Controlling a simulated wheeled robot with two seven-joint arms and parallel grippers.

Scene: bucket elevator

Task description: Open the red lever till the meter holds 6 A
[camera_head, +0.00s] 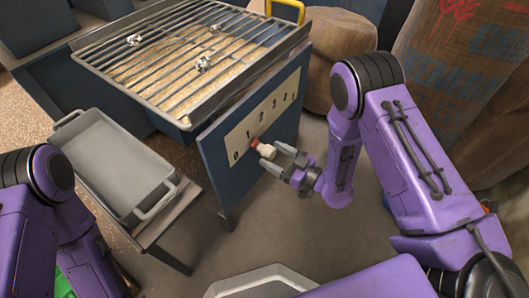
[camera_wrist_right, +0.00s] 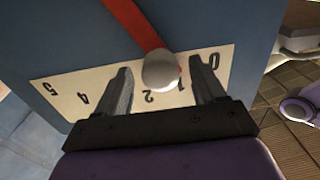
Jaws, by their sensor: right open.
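The red lever (camera_wrist_right: 135,24) runs across the blue panel in the right wrist view and ends in a pale round knob (camera_wrist_right: 160,70). The knob covers part of a cream number scale (camera_wrist_right: 60,88), close to the 1 mark. In the head view the knob (camera_head: 267,150) sticks out from the panel near the low end of the scale (camera_head: 272,107). My right gripper (camera_head: 277,157) is open at the knob, with one finger on each side; I cannot tell whether they touch it. No ammeter is readable. My left gripper is out of view.
A hopper with a bar grate (camera_head: 180,122) and a few pale lumps on it stands above the panel. A grey tray (camera_head: 112,150) sits on a low stand at left. Sacks (camera_head: 470,70) stand at right. The floor before the panel is open.

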